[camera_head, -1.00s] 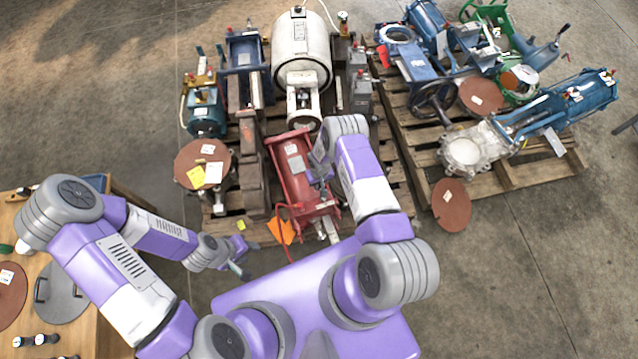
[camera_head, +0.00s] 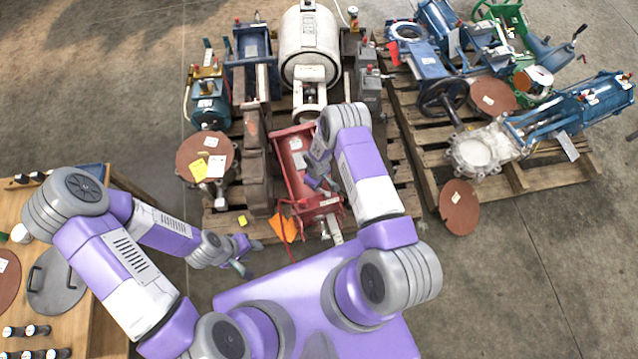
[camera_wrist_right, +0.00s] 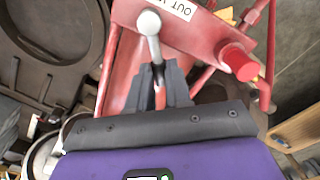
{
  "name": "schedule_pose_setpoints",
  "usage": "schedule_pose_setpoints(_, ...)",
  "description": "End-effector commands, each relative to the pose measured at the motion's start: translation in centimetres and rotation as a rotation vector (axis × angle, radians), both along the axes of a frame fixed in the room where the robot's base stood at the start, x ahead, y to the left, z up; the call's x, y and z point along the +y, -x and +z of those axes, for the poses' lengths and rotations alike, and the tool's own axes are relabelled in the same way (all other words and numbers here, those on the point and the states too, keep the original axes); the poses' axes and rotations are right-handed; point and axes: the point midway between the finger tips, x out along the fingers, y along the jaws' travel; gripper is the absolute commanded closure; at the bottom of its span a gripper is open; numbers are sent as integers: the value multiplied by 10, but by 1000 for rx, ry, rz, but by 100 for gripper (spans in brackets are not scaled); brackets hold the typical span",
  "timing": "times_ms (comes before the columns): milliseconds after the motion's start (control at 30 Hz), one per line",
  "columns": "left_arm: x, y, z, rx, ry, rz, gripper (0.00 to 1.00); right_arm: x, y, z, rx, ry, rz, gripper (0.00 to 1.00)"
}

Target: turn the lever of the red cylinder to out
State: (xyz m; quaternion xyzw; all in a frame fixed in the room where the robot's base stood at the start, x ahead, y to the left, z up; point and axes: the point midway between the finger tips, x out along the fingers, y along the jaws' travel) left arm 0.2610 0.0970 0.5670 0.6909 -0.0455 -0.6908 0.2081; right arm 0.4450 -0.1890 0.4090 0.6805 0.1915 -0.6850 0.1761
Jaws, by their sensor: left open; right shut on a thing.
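The red cylinder (camera_head: 293,165) lies on the near part of the middle pallet in the head view. Its red frame (camera_wrist_right: 205,35) fills the top of the right wrist view, with a white label reading OUT near the upper edge. The lever, with a round grey knob (camera_wrist_right: 148,22), points toward that label. My right gripper (camera_wrist_right: 160,85) is shut on the lever's shaft below the knob. In the head view, my right gripper (camera_head: 322,184) is at the cylinder's right side, partly hidden by its arm. My left gripper (camera_head: 241,266) is open and empty, in front of the pallet.
A white tank (camera_head: 309,48) and a blue machine (camera_head: 250,62) stand behind the cylinder. An orange tag (camera_head: 283,226) hangs at its near end. A second loaded pallet (camera_head: 515,180) is at right. A wooden table (camera_head: 95,335) is at left. Floor at lower right is clear.

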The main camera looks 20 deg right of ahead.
Motion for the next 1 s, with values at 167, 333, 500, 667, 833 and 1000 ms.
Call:
schedule_pose_setpoints(167,0,0,-4,0,0,0,57,3,1,0,-3,0,69,100)
schedule_pose_setpoints(333,0,0,-5,0,0,0,57,5,2,0,-2,-1,100,100)
schedule_pose_setpoints(500,0,0,-5,0,0,0,57,5,2,0,-2,-1,110,100)
schedule_pose_setpoints(667,0,0,-5,0,0,0,57,5,2,0,-2,-1,111,100)
schedule_pose_setpoints(833,0,0,-5,0,0,0,57,5,3,0,-2,-1,111,71)
schedule_pose_setpoints(1000,0,0,-5,0,0,0,57,5,3,0,-1,-1,109,56)
